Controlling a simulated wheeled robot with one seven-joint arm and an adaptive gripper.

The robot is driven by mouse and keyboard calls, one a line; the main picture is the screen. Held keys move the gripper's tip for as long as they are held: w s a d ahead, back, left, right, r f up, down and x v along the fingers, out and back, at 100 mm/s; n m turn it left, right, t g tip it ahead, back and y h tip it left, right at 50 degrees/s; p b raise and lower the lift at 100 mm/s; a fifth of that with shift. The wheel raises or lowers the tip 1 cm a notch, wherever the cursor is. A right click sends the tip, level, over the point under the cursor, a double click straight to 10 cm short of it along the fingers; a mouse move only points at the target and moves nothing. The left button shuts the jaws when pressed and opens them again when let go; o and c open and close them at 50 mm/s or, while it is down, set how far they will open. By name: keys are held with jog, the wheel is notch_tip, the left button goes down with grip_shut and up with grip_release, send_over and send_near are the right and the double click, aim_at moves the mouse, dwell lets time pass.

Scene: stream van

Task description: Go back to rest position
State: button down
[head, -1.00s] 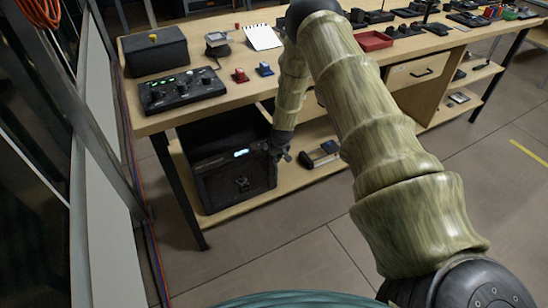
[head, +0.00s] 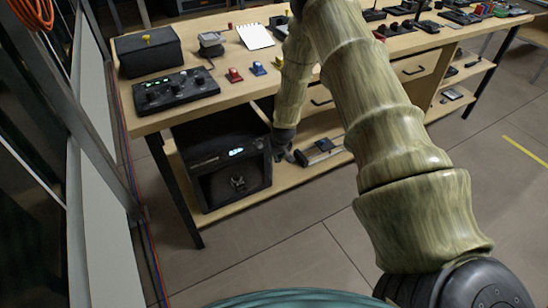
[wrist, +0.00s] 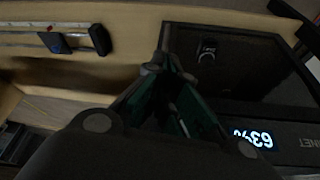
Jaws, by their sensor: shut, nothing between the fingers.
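My gripper (head: 284,153) hangs in front of the wooden bench, at the right side of the black cabinet (head: 205,187) on the lower shelf. Its fingers are small and partly in shadow in the head view. In the wrist view my gripper (wrist: 165,65) shows its fingers together with nothing held between them. The black cabinet also shows there, close on the right (wrist: 240,62), with a lit display (wrist: 250,137). My arm runs from the lower right up over the bench and down to the gripper.
The bench top (head: 225,95) holds a black control panel (head: 175,90), a dark case (head: 148,52), a white notepad (head: 255,36) and small red and blue items. The floor in front is clear.

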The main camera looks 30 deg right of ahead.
jog(key=shift+d+v, duration=0.15)
jog(key=shift+v, duration=1.3)
jog(key=shift+d+v, duration=0.15)
jog(key=shift+v, duration=1.25)
jog(key=shift+s, duration=0.25)
jog(key=s+a+f+n+g+p, duration=0.1)
jog(key=s+a+f+p, duration=0.1)
jog(key=s+a, duration=0.6)
jog(key=s+a+f+g+p, duration=0.1)
jog(key=s+a+f, duration=0.15)
jog(key=s, duration=0.95)
jog(key=s+a+f+n+g+p, duration=0.1)
jog(key=s+a+f+p, duration=0.1)
jog(key=s+a, duration=0.6)
jog(key=s+a+r+g+y+p, duration=0.1)
jog(key=s+a+r, duration=0.2)
jog(key=s, duration=1.3)
jog(key=shift+n+p, duration=0.3)
jog(key=shift+p, duration=0.05)
jog(key=shift+s, duration=0.15)
